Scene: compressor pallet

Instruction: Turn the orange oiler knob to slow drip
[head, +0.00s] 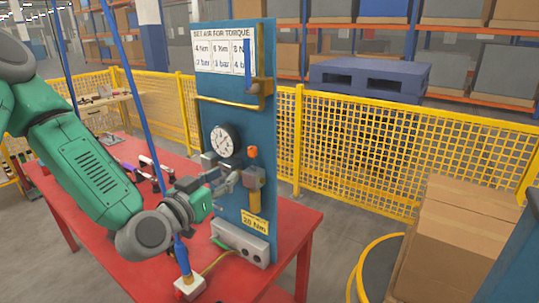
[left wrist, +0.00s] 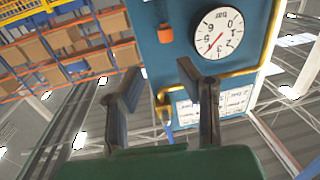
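The orange oiler knob (head: 253,152) sits on top of the oiler (head: 253,180), on the front of the blue panel (head: 235,90), right of the round gauge (head: 225,139). My left gripper (head: 230,173) is in front of the panel, just left of the oiler and below the gauge. In the left wrist view, which is upside down, the gripper (left wrist: 161,72) is open with nothing between its fingers. The orange knob (left wrist: 165,33) shows there beyond the fingertips, apart from them, beside the gauge (left wrist: 218,32). The knob's exact setting cannot be read. My right gripper is not in view.
The panel stands on a red table (head: 290,215). A yellow pipe (head: 230,102) and a valve (head: 263,88) are above the gauge. A grey box (head: 240,243) is at the panel's foot. Cardboard boxes (head: 455,240) stand at right, a yellow fence (head: 370,150) behind.

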